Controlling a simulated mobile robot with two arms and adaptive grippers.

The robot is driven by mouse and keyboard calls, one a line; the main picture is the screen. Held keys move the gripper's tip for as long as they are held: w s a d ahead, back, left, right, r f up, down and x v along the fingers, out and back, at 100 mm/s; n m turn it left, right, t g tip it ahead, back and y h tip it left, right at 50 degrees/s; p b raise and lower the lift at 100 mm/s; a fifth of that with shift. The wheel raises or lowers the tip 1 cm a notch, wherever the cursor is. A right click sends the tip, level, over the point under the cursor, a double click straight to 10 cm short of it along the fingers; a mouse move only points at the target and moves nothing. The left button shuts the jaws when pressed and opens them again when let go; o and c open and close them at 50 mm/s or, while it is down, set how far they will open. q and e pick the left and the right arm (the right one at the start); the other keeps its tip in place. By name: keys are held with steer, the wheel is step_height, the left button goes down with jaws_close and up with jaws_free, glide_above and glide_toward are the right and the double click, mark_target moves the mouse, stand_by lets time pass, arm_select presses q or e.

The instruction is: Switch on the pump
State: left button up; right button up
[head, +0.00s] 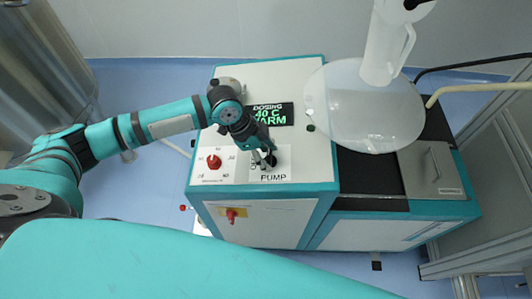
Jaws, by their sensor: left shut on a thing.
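The pump switch panel (271,177) is a white label marked PUMP on the sloped top of the white and teal machine (263,222). My left gripper (266,160) is over this panel, pointing down, and is shut on the pump switch. The gripper's dark fingers hide most of the switch, so I cannot tell its position. My right gripper is not in view.
A red dial (214,161) with a scale is left of the pump panel. A red and yellow switch (232,215) is on the machine's front. The display (268,114) reads DOSING 40 C WARM.

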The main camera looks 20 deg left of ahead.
arm_select(q)
steer(key=shift+w+r, duration=0.1)
steer(key=o, duration=1.2)
steer(key=shift+c, duration=0.2)
steer(key=v, duration=1.2)
steer(key=shift+d, duration=0.1)
